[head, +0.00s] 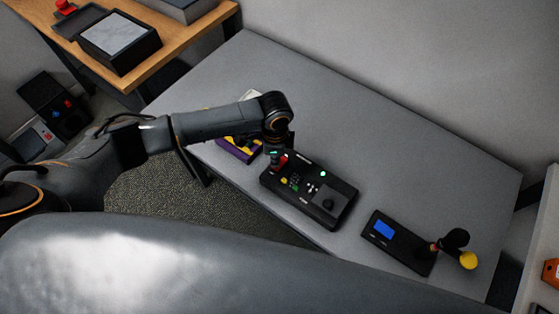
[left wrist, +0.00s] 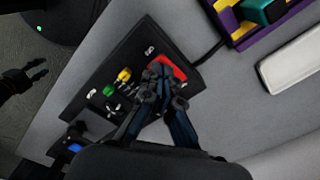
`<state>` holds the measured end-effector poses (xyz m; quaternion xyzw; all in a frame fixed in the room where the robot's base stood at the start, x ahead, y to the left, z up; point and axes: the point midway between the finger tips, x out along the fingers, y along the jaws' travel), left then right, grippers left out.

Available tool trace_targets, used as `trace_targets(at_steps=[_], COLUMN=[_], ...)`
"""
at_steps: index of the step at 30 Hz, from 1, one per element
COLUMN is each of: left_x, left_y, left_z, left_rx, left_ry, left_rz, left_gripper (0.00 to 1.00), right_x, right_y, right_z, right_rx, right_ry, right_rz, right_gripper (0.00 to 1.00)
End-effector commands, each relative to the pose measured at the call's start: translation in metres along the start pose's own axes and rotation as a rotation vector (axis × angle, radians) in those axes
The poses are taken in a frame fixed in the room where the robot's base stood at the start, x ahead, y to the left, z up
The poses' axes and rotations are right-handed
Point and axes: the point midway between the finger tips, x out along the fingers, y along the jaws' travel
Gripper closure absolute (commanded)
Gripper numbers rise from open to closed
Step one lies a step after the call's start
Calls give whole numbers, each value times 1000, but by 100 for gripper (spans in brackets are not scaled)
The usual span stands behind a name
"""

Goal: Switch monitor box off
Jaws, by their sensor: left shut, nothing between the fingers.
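A black box (head: 309,187) with a red switch (left wrist: 170,66), a yellow knob, green parts and small lights lies on the grey table. A smaller black box (head: 397,243) with a lit blue screen lies to its right. I cannot read a label that tells which is the monitor box. My left gripper (left wrist: 160,83) is shut and empty, with its tips at or just over the red switch; contact is unclear. In the head view the left gripper (head: 277,153) partly hides that end of the box. My right gripper (left wrist: 38,71) shows at the left wrist view's left edge, fingers apart.
A purple and yellow holder (head: 238,149) lies beyond the box's switch end. A yellow and black object (head: 460,252) stands by the screen box. A wooden desk (head: 178,47) stands at upper left. The table's far middle is clear.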

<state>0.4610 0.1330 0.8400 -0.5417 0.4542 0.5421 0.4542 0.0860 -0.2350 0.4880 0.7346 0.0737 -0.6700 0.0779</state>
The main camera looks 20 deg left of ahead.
Motion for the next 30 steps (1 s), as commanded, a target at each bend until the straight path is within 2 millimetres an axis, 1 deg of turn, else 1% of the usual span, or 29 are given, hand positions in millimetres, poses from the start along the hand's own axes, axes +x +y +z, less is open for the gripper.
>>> trace_targets(at_steps=[30], left_x=[16], left_y=[0], left_z=[0], left_rx=[0], left_ry=[1], left_rz=[0], left_gripper=[100], right_x=[8], right_y=[-1], right_z=[0], right_rx=[0], right_ry=[0], right_rz=[-1], right_gripper=[60])
